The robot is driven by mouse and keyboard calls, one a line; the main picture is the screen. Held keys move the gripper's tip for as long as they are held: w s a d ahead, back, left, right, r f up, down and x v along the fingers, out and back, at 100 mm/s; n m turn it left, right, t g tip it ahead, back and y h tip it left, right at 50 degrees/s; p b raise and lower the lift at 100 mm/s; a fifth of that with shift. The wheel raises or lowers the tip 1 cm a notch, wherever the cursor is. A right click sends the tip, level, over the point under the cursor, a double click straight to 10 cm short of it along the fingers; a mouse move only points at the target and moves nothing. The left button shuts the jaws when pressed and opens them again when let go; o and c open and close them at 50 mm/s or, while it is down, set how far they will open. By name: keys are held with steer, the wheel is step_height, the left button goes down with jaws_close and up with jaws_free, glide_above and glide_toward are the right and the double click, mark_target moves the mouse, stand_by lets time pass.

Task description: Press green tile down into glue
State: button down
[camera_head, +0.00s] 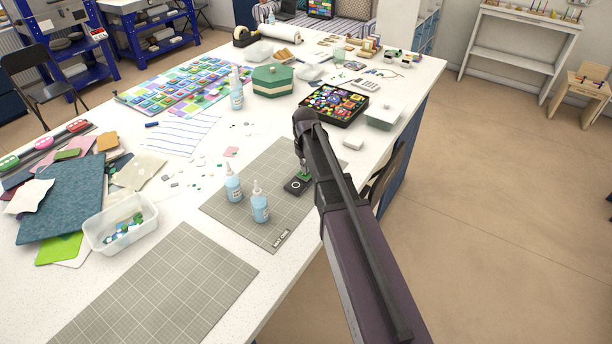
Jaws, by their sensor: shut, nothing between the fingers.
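A small green tile (305,178) shows at the back edge of a dark square piece (292,188) with a light ring on it. The dark piece lies on a grey gridded cutting mat (268,228). My gripper (303,170) points down right over the green tile, with its fingers shut. It is small in this view, and I cannot tell whether the fingertips touch the tile. My arm hides the area to the right of it. The glue under the tile cannot be seen.
Two blue glue bottles (232,184) (260,203) stand upright left of the dark piece. A black tray of colourful pieces (358,116) lies behind my arm. A clear tub (95,236) stands left. The second gridded mat (160,290) at the front is bare.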

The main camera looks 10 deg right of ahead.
steer(key=shift+f+b, duration=0.3)
steer(key=shift+f, duration=0.05)
stand_by(0.3)
stand_by(0.5)
steer(key=shift+r+p, duration=3.55)
steer(key=s+m, duration=0.3)
steer(key=s, duration=1.8)
steer(key=shift+s+d, duration=0.15)
steer(key=shift+d, duration=0.05)
